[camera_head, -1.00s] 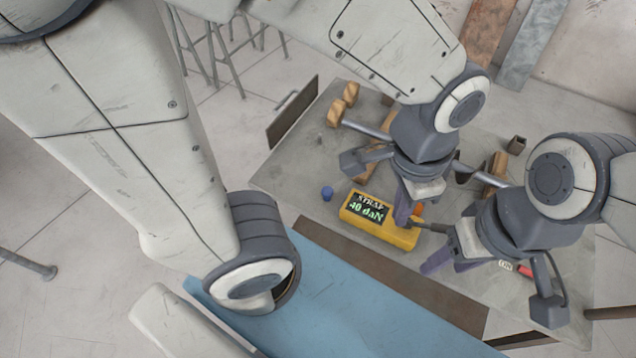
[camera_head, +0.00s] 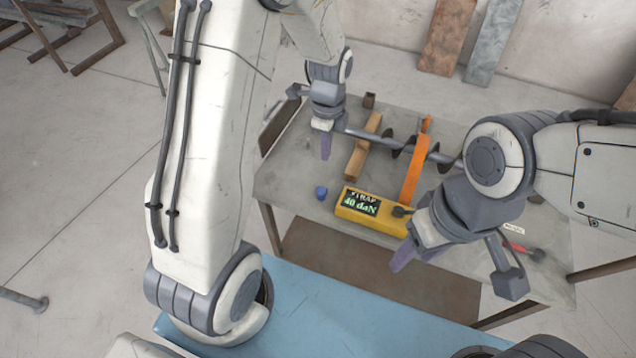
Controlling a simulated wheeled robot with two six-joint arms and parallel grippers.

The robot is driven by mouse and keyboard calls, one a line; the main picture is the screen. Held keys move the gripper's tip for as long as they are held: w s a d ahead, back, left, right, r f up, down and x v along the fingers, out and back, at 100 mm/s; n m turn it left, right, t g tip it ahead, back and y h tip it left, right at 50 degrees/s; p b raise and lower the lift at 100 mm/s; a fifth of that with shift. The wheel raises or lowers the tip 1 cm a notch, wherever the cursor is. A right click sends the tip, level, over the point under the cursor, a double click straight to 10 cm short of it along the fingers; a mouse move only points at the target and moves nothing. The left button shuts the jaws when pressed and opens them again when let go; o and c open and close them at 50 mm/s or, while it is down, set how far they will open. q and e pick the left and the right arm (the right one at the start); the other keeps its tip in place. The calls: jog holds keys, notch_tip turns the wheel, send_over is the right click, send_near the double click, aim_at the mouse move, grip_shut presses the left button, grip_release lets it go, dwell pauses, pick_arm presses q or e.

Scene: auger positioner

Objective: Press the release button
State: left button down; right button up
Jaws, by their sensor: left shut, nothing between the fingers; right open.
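The yellow tensioner box (camera_head: 366,218) lies on the table, its display reading "STRAP 40 daN". A dark knob-like part (camera_head: 401,211) shows at its right end; I cannot tell whether this is the release button. An orange strap (camera_head: 415,170) rises from the box over the auger (camera_head: 440,158). My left gripper (camera_head: 325,148) is shut and empty, behind and left of the box, beyond the blue knob-like object (camera_head: 321,192). My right gripper (camera_head: 418,254) is open, in front of and right of the box, covering part of the table there.
A wooden block (camera_head: 361,152) supports the auger at the left. A red-handled tool (camera_head: 519,248) lies at the table's right, by a small white label (camera_head: 513,229). The grey table (camera_head: 290,180) is clear around the blue object.

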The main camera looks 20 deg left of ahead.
pick_arm(q)
jog(key=p, duration=0.1)
send_near(323, 190)
notch_tip(323, 190, down, 7)
jog(key=shift+s+a+r, duration=0.1)
dwell(0.4)
